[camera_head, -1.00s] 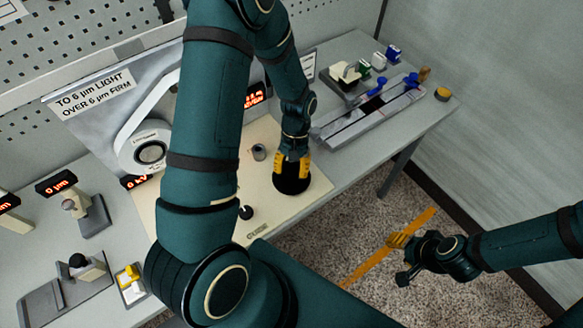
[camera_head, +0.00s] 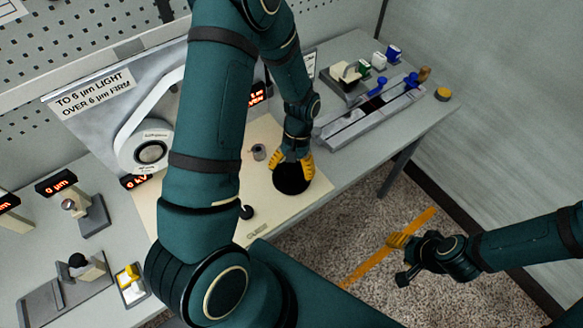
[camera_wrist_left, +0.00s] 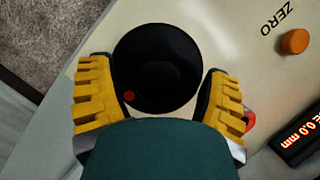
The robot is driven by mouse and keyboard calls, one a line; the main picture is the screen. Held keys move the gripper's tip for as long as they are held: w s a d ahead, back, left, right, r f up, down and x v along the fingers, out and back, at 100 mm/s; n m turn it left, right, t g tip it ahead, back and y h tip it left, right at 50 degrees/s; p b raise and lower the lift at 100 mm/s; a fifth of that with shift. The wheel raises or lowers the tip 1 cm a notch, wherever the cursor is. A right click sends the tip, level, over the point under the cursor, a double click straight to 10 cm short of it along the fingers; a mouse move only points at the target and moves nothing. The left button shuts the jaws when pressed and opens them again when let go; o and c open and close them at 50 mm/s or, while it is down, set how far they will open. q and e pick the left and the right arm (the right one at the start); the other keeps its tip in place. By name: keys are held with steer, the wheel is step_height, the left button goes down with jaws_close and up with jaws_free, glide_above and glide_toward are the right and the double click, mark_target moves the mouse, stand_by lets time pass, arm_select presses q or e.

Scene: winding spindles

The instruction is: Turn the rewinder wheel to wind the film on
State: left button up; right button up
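The black round wheel (camera_head: 292,178) sits near the front edge of the cream panel (camera_head: 262,225). In the left wrist view the wheel (camera_wrist_left: 158,65) shows a red dot near its rim. My left gripper (camera_head: 292,163) is over the wheel, its yellow fingers spread on either side. In the left wrist view the fingers of my left gripper (camera_wrist_left: 160,105) stand by the wheel's left and right edges; I cannot tell whether they touch it. A white reel (camera_head: 146,150) stands upright behind my left arm, which hides part of the panel. My right gripper (camera_head: 396,241) is over the floor, apart from the wheel.
A grey slide fixture (camera_head: 365,118) with blue knobs lies on the bench at the right. Gauges with red displays (camera_head: 57,182) stand at the left. The left wrist view shows an orange button (camera_wrist_left: 295,41) marked ZERO.

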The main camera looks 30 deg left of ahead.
arm_select(q)
steer(key=shift+w+r, duration=0.1)
steer(key=v, duration=1.1)
steer(key=shift+r, duration=0.35)
steer(key=shift+w, duration=0.15)
stand_by(0.7)
